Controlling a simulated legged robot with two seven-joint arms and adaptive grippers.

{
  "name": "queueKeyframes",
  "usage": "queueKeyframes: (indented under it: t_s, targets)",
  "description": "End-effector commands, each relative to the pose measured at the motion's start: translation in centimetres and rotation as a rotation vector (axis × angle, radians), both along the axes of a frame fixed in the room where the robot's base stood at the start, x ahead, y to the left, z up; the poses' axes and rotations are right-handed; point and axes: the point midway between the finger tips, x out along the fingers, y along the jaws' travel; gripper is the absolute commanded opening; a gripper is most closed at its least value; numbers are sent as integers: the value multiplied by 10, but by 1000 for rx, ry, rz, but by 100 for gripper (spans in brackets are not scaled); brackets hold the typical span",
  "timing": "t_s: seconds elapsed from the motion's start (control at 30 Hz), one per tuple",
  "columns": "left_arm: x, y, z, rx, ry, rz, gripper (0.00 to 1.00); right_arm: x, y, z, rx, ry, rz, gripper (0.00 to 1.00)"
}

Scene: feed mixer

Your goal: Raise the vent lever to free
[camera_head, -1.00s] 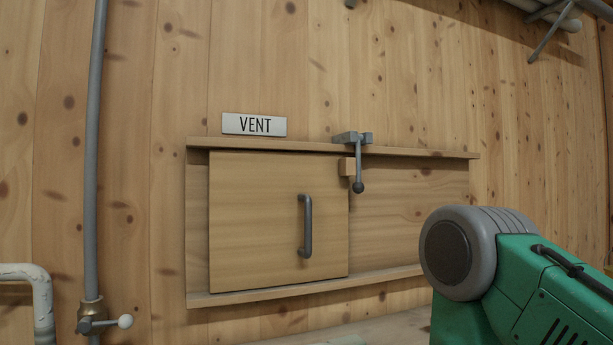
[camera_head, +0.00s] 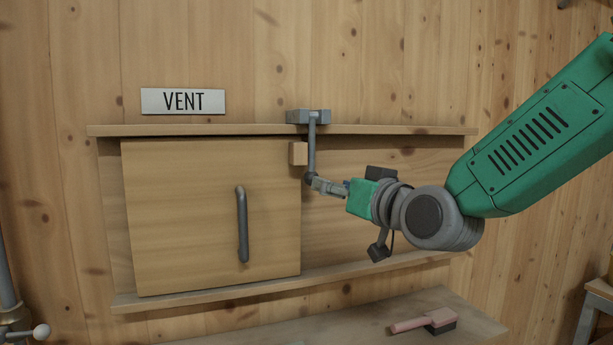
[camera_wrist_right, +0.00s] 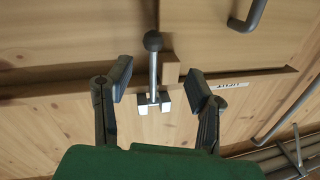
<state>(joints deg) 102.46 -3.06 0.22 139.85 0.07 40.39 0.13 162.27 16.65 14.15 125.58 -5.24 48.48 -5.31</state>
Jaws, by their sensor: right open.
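The grey vent lever (camera_head: 311,150) hangs straight down from its bracket (camera_head: 308,116) on the upper rail. Its ball knob is at the lower end, beside a small wooden block (camera_head: 298,153) on the sliding vent panel (camera_head: 190,220). My right gripper (camera_head: 322,186) reaches in from the right, its fingertips at the lever's lower end. In the right wrist view, which is turned upside down, the lever (camera_wrist_right: 153,72) and dark knob (camera_wrist_right: 153,41) show between the spread fingers of the gripper (camera_wrist_right: 158,82), with gaps on both sides. My left gripper is not in view.
A VENT sign (camera_head: 183,101) is above the panel, and a dark handle (camera_head: 242,224) stands on the panel's front. A pink-handled brush (camera_head: 425,321) lies on the ledge below. A grey pipe (camera_head: 8,280) runs at the far left.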

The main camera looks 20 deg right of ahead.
Motion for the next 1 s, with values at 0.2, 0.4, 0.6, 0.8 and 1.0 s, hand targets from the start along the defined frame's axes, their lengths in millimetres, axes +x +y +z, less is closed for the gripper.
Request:
queueKeyframes:
  t_s: [0.2, 0.4, 0.6, 0.8, 1.0]
  targets:
    - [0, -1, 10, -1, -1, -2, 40, 47, 9, 0, 1, 1, -1, 47]
    - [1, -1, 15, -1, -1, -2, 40, 78, 22, 2, -3, -1, 0, 47]
    - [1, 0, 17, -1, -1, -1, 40, 94, 29, 1, -5, 0, 0, 47]
    - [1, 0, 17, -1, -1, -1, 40, 95, 24, 0, -1, -1, 0, 47]
    - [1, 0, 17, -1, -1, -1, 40, 94, 19, 0, 3, 0, 0, 12]
